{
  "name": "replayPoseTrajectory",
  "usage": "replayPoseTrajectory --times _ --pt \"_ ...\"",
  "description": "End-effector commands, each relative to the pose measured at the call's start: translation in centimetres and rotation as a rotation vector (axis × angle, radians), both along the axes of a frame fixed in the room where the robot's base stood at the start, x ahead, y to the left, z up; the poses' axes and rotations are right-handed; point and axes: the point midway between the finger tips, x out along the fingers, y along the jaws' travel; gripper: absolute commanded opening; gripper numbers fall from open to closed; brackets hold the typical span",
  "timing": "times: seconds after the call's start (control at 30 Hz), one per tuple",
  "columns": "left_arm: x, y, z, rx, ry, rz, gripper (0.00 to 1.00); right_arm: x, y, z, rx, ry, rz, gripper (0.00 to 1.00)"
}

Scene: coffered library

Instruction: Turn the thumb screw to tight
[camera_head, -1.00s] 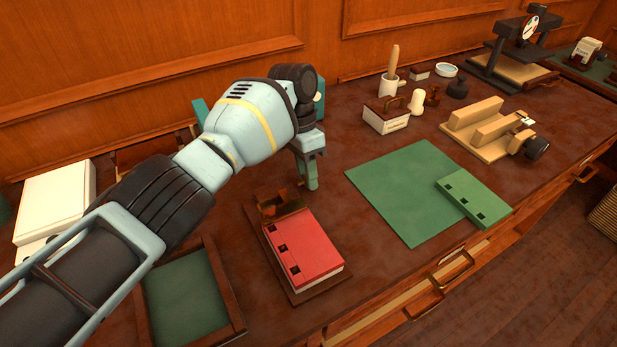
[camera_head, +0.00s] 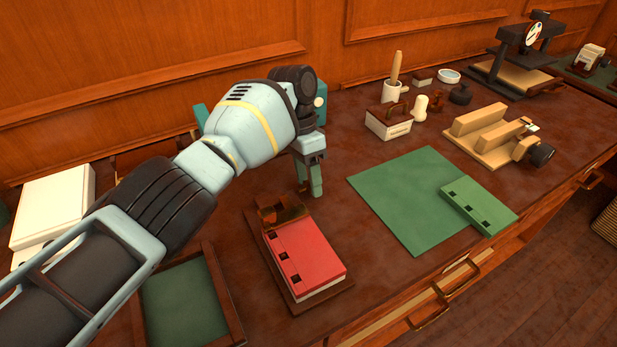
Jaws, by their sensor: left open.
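A wooden clamp block (camera_head: 490,135) lies at the right of the desk, with a dark round knob (camera_head: 541,154) at its front end and a small white tag (camera_head: 531,127) beside it. The knob looks like the thumb screw; how tight it is I cannot tell. My left gripper (camera_head: 310,186) points down over the desk, just behind the red book (camera_head: 308,252), far to the left of the clamp. It is open, with nothing seen between its fingers. My right gripper is not in view.
The red book lies on a brown board with a brown bracket (camera_head: 283,212) at its back. A green mat (camera_head: 405,200) and green book (camera_head: 480,205) lie between my gripper and the clamp. A labelled box (camera_head: 388,122) and a black press (camera_head: 520,60) stand behind.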

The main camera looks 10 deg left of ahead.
Motion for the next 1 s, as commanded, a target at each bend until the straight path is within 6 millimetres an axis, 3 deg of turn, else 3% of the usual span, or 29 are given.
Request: replayPoseTrajectory --times 0.33,0.5,1.0 --pt "1.4 0.8 4.7 0.000 -0.001 0.000 0.50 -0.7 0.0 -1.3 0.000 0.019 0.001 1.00" --pt "1.8 1.1 6.1 0.000 0.000 0.000 0.50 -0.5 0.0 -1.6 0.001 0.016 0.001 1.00" --pt "1.9 1.3 7.1 0.000 0.000 -0.001 0.50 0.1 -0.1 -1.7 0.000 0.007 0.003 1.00"
